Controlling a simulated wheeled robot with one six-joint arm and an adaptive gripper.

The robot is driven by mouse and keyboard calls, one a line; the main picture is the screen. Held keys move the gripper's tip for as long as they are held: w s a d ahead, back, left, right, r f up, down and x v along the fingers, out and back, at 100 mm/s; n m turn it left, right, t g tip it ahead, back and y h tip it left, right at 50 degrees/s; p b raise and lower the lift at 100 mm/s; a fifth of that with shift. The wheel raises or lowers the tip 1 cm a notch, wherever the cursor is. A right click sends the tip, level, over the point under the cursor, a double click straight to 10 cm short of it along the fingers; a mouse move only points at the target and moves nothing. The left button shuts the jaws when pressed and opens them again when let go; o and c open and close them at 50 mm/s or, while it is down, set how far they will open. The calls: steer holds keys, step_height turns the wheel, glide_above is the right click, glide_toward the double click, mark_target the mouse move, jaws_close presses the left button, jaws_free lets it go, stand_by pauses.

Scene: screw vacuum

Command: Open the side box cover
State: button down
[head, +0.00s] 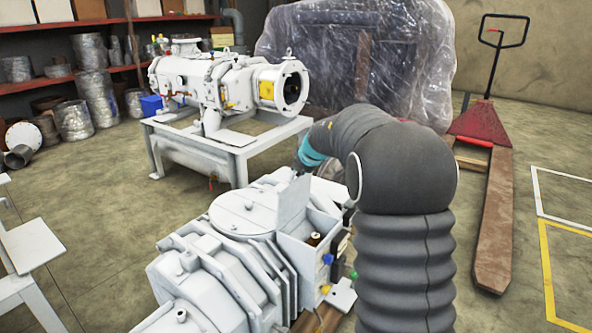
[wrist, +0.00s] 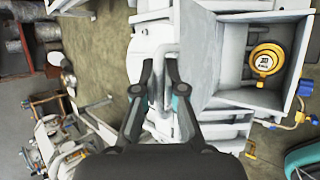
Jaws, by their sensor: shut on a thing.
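The white side box (head: 312,245) is on the side of the white machine in front of me. Its cover (head: 293,204) stands raised on edge, and the inside of the box shows. In the wrist view the cover (wrist: 198,50) is beside the open box (wrist: 235,98), which has a yellow round part inside. My gripper (wrist: 160,66) is shut on the pale bent handle (wrist: 168,50) of the cover. In the head view my arm reaches behind the raised cover, and my fingertips are mostly hidden.
The white machine body (head: 215,275) fills the lower middle. A second white machine (head: 215,80) stands on a frame behind it. A wrapped load (head: 355,50) and a red pallet jack (head: 482,122) are at the back right.

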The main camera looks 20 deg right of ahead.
stand_by(0.4)
steer(key=c, duration=1.5)
jaws_free()
steer(key=shift+r, duration=0.1)
steer(key=v, duration=1.2)
